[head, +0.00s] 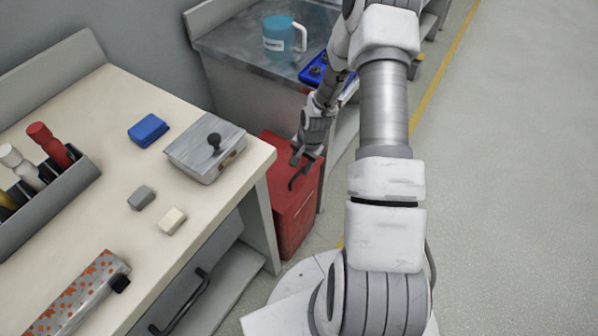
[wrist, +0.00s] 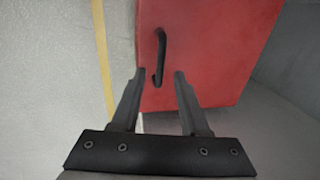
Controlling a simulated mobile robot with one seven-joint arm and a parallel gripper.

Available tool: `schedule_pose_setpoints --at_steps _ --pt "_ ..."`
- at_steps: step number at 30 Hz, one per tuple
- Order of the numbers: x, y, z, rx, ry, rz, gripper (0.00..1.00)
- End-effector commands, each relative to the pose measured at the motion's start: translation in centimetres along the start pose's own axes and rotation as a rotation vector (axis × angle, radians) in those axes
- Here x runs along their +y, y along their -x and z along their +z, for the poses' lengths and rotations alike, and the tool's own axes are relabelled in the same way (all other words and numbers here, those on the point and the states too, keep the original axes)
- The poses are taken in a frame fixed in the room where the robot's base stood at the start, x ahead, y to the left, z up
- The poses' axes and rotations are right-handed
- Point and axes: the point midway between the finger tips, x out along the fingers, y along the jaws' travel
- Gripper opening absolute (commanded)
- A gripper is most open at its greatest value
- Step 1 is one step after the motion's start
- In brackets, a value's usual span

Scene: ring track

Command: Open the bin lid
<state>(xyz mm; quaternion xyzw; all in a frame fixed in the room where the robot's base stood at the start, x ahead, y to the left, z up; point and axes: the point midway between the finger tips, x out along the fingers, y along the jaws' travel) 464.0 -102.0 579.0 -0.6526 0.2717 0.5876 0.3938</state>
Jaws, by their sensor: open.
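The red bin (head: 294,222) stands on the floor between the cream bench and the grey counter. Its lid (wrist: 210,50) is red and looks closed, with a dark curved handle (wrist: 159,52) on it. My gripper (head: 307,158) is over the bin, close to the handle. In the wrist view my gripper (wrist: 160,74) is open, its two fingers apart and empty. The lower end of the handle shows between the fingertips in that view. I cannot tell whether either finger touches it. Part of the lid is hidden by my gripper in the head view.
The cream bench (head: 100,190) at the left bears a metal box with a black knob (head: 205,150), small blocks and a tool holder. A grey counter (head: 245,45) with a teal jug (head: 284,38) stands behind. Open floor (head: 510,180) with a yellow line lies to the right.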

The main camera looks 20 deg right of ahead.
Motion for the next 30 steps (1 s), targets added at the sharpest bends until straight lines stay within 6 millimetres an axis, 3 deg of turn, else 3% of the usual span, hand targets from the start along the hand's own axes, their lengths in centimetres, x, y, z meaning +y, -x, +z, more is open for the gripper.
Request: schedule_pose_setpoints --at_steps 1,6,16,17,24,30 --pt "0.0 -1.0 0.0 0.0 0.001 0.0 0.45" --pt "0.0 -2.4 0.0 0.0 -0.001 -0.001 0.45" --pt "-0.1 -2.7 0.0 0.001 0.0 -0.001 0.45" --pt "0.0 -2.7 0.0 0.001 0.0 -0.001 0.43" --pt "0.0 -2.7 0.0 0.001 0.0 -0.001 0.0" --pt "0.0 -2.7 0.0 0.0 0.0 -0.001 0.0"
